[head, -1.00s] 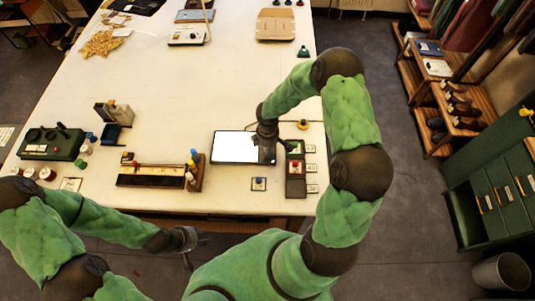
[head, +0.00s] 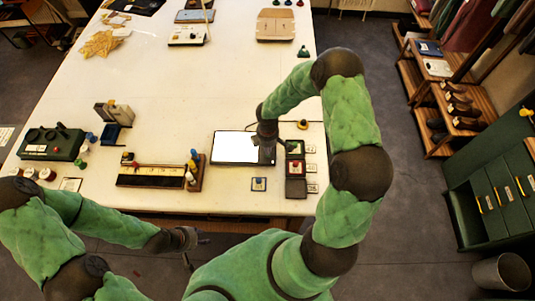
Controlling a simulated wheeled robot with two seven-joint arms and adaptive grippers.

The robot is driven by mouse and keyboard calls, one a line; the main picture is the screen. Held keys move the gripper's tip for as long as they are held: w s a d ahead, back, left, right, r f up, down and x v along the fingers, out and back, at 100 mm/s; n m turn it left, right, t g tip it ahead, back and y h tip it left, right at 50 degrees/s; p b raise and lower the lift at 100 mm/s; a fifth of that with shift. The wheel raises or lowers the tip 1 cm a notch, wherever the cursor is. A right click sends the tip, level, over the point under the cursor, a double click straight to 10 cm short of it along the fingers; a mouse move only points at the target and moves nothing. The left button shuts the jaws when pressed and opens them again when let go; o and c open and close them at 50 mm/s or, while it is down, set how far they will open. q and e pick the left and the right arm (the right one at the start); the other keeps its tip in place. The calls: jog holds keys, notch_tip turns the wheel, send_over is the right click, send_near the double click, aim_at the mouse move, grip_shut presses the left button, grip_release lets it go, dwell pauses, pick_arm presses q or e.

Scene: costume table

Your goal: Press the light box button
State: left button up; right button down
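The light box (head: 236,147) lies flat near the front right of the table, its panel glowing bright white. Its right edge strip, where dark parts show, is partly covered by my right gripper (head: 268,158). My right gripper points down over that strip; its fingertips are small and dark, and I cannot tell whether they touch the box or a button. The button itself is not clearly visible. My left gripper (head: 196,248) is low at the front, off the table's front edge, away from the light box, with its fingers spread apart.
A long wooden rack (head: 152,176) stands to the left, a green box (head: 52,144) further left. The table middle is clear.

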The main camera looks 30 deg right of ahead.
jog(key=shift+f+b, duration=1)
jog(key=shift+f, duration=0.15)
jog(key=shift+r, duration=0.1)
jog(key=shift+r+p, duration=2.6)
jog(key=shift+r, duration=1.05)
jog(key=shift+f, duration=0.1)
